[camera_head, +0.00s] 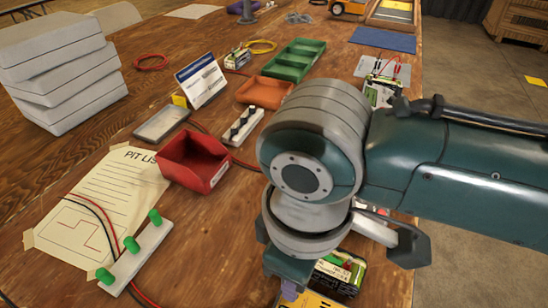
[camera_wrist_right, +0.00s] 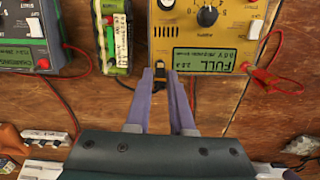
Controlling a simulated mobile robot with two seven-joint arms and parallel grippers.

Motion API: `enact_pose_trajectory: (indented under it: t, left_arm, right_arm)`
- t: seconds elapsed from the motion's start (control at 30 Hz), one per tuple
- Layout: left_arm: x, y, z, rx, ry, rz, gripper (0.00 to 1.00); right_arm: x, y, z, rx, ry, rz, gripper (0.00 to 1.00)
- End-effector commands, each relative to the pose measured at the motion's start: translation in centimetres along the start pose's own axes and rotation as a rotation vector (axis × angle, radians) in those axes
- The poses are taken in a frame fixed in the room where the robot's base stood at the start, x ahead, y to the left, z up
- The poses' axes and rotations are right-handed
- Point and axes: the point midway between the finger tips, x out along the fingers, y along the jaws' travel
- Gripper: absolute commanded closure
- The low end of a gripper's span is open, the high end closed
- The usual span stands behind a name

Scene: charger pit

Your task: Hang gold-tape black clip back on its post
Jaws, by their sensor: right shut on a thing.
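My right gripper (camera_wrist_right: 161,72) points at the tabletop in the right wrist view. Its purple fingers are closed on a small black clip (camera_wrist_right: 160,60) with a gold-coloured band. The clip is held between the fingertips, just in front of a yellow device. In the head view my right gripper (camera_head: 290,291) is at the bottom, mostly hidden by my wrist, and the clip cannot be made out. A white rack (camera_head: 140,255) with green posts (camera_head: 131,244) stands at the lower left. A white strip with dark posts (camera_head: 240,125) lies further back. My left gripper is not in view.
The yellow device (camera_wrist_right: 205,35) reads FULL and has a red lead. A green-labelled battery (camera_wrist_right: 116,40) and a grey charger (camera_wrist_right: 30,35) are to its left. A red bin (camera_head: 192,160), an orange tray (camera_head: 263,93) and a green tray (camera_head: 297,60) stand on the table.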

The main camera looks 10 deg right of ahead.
Motion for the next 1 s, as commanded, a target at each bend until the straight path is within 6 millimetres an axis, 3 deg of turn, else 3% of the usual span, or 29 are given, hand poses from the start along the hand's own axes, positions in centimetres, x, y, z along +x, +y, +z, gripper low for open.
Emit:
enact_pose_trajectory:
  t: [0.43,0.47,0.73,1.0]
  left_arm:
    - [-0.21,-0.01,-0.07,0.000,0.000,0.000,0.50]
    - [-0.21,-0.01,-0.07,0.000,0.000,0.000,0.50]
    - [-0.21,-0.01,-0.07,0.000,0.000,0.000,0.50]
    - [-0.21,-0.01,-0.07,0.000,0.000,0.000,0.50]
  right_arm:
    - [0.03,0.00,-0.02,0.000,0.001,0.000,1.00]
    - [0.03,0.00,-0.02,0.000,0.001,0.000,0.77]
    - [0.03,0.01,-0.01,0.000,0.001,0.000,0.46]
    - [0.03,0.01,0.00,0.000,0.000,0.000,0.44]
